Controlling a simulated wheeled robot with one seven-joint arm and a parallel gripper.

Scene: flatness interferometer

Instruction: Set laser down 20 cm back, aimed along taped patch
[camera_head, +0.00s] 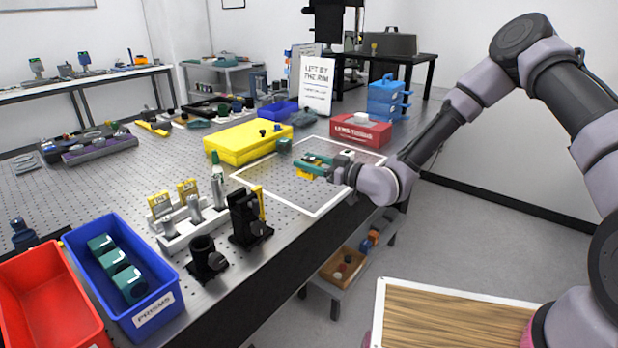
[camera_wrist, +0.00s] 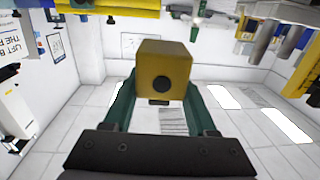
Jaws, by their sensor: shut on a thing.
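The laser appears to be the small yellow block (camera_head: 307,173) with a dark round opening in its face. It also shows in the wrist view (camera_wrist: 163,68), between two green fingers. My gripper (camera_head: 312,164) is shut on it, with the arm reaching in from the right. The taped patch, a white outline (camera_head: 275,201) on the perforated metal table, lies under my gripper near the table's right edge. The block is over the inside of this patch. I cannot tell whether it touches the table top.
A yellow case (camera_head: 240,146) stands left of the patch's far side, with a small green piece (camera_head: 284,145) near it. A red tissue box (camera_head: 360,133) and a sign (camera_head: 316,88) stand behind. Black mounts (camera_head: 247,222) stand at the near left. The patch's near part is clear.

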